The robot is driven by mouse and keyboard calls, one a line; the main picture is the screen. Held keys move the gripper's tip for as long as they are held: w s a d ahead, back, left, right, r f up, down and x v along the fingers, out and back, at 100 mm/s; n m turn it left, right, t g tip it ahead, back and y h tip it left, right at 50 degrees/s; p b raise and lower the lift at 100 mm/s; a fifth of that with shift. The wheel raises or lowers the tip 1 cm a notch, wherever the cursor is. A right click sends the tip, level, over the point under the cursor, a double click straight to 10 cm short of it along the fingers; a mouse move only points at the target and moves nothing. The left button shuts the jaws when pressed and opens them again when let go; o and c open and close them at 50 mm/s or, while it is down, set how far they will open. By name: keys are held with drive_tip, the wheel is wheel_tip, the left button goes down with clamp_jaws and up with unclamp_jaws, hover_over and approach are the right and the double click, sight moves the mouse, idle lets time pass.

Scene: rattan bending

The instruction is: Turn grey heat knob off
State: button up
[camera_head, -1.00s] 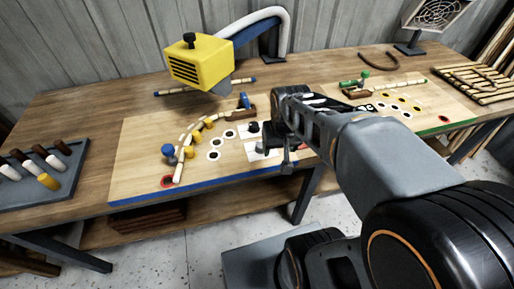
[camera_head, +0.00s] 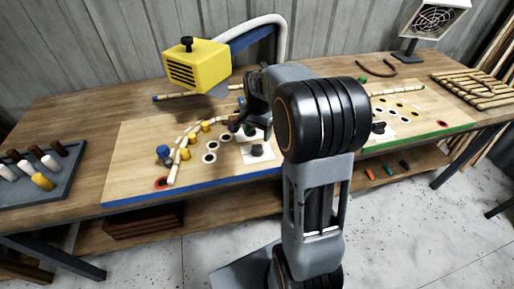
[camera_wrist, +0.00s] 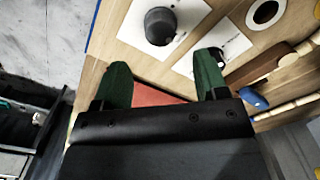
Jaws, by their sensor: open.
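The grey heat knob (camera_wrist: 160,26) sits on a white plate near the top of the wrist view. In the head view it shows as a dark round knob (camera_head: 257,150) near the front of the left board. My gripper (camera_wrist: 162,80) is open, its two green-tipped fingers apart with nothing held between them. The fingertips lie below the grey knob in the wrist picture and do not visibly touch it. A second white plate (camera_wrist: 232,40) lies beside it, partly hidden by the right finger. In the head view my gripper hangs over the left board, partly hidden by my arm.
A yellow heater box (camera_head: 197,66) on a curved arm stands behind the left board. A light rattan strip (camera_head: 176,165) curves among yellow and blue pegs. A grey tray (camera_head: 62,178) with pegs is at the far left. A brown block (camera_wrist: 262,68) lies near the right finger.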

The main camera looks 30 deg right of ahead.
sight(257, 147)
wheel_tip(257, 147, down, 8)
drive_tip(key=shift+r, duration=0.15)
idle(0.4)
drive_tip(key=c, duration=0.9)
drive_tip(key=shift+c, duration=0.2)
